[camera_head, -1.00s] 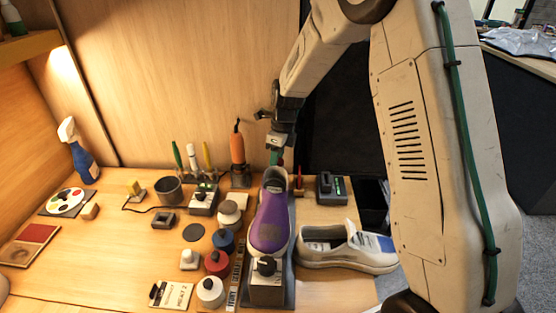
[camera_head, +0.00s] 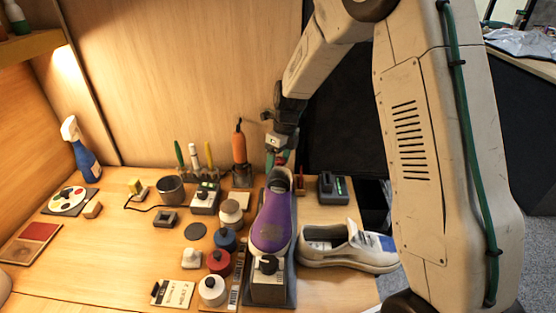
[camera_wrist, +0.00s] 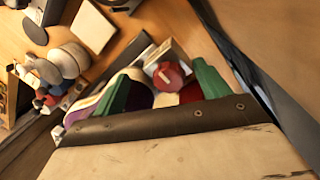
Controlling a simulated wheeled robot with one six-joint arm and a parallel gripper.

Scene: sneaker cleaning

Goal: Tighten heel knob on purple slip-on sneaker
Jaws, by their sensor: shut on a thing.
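The purple slip-on sneaker (camera_head: 270,222) sits on a grey stand with its toe toward the front and its heel at the back. A front block with a black knob (camera_head: 268,264) stands at the toe. My gripper (camera_head: 279,160) is at the heel end, pointing down. In the wrist view my gripper's green fingers (camera_wrist: 165,84) are on both sides of the round red heel knob (camera_wrist: 168,75), shut on it. Part of the purple sneaker (camera_wrist: 88,107) shows beside the left finger. The contact on the knob is partly hidden by the fingers.
A beige sneaker (camera_head: 345,250) lies right of the stand. A black-and-grey device (camera_head: 332,187) stands behind it. Round pots, including a blue one (camera_head: 225,239) and a red one (camera_head: 219,262), crowd the stand's left. An orange-handled tool (camera_head: 239,148) stands behind.

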